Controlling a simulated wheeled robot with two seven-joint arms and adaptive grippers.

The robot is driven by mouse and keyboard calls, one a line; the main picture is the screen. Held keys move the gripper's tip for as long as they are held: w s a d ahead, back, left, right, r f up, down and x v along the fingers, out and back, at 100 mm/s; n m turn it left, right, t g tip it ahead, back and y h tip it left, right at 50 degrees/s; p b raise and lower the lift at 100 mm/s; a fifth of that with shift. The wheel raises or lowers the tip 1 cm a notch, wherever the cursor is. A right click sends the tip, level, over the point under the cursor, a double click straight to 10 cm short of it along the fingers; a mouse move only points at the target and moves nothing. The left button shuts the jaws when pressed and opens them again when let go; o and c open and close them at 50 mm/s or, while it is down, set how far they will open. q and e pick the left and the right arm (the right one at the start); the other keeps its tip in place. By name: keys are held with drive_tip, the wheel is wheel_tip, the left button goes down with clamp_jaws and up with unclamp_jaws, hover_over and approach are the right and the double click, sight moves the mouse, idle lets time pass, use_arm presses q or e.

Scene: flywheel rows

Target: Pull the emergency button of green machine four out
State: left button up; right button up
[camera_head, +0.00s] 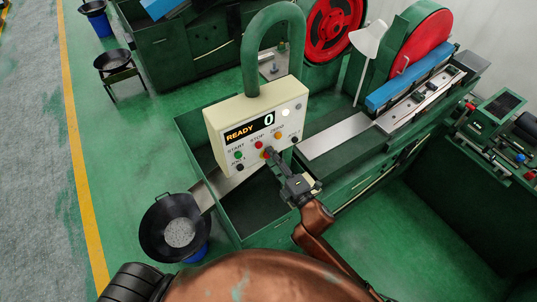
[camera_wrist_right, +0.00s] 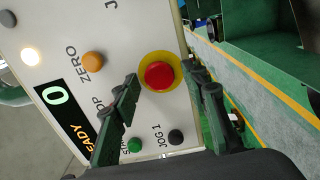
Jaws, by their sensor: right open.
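The cream control panel (camera_head: 255,125) hangs from a green curved post and its display reads READY 0. In the right wrist view, the red emergency button (camera_wrist_right: 159,76) sits on a round yellow plate. My right gripper (camera_head: 271,155) is at the lower middle of the panel and hides much of this button in the head view. In the right wrist view its two dark fingers are open, one on each side of the button, with nothing visibly gripped. Whether the fingertips touch the button or panel I cannot tell. My left gripper is not in view.
Small coloured buttons surround the emergency button, including an orange one (camera_wrist_right: 93,61) and a green one (camera_wrist_right: 134,145). A black pan (camera_head: 160,243) stands at the machine's lower left. Green machines with red wheels (camera_head: 420,45) are behind. Open green floor lies left.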

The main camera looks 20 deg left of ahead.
drive_tip(key=p+v, duration=0.2)
drive_tip(key=v, duration=0.4)
idle(0.3)
idle(0.3)
